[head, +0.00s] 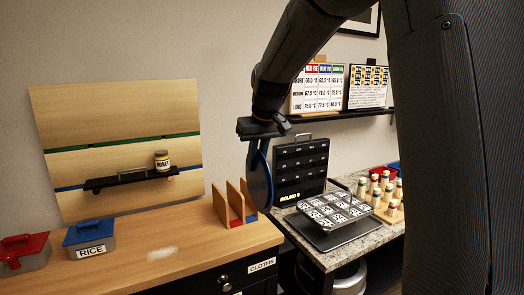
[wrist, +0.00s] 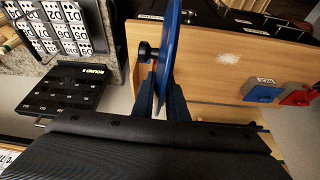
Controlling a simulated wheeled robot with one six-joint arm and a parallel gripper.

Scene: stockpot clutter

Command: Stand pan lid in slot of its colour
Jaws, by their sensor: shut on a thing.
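My gripper (head: 262,137) is shut on the rim of a blue pan lid (head: 261,180), which hangs upright below it, edge-on. In the wrist view the fingers (wrist: 160,100) pinch the blue lid (wrist: 171,45), and its black knob (wrist: 144,52) points left. The wooden slot rack (head: 234,204) stands on the counter's right end, with upright dividers, a red strip (head: 237,222) and a blue strip (head: 251,218) at its base. In the head view the lid is just right of the rack and overlaps its right edge. I cannot tell whether they touch.
A wooden counter (head: 150,245) holds a red box (head: 22,252) and a blue RICE box (head: 90,238) at left. A black board (head: 301,168), a card tray (head: 335,210) and several bottles (head: 384,190) stand on the stone counter at right.

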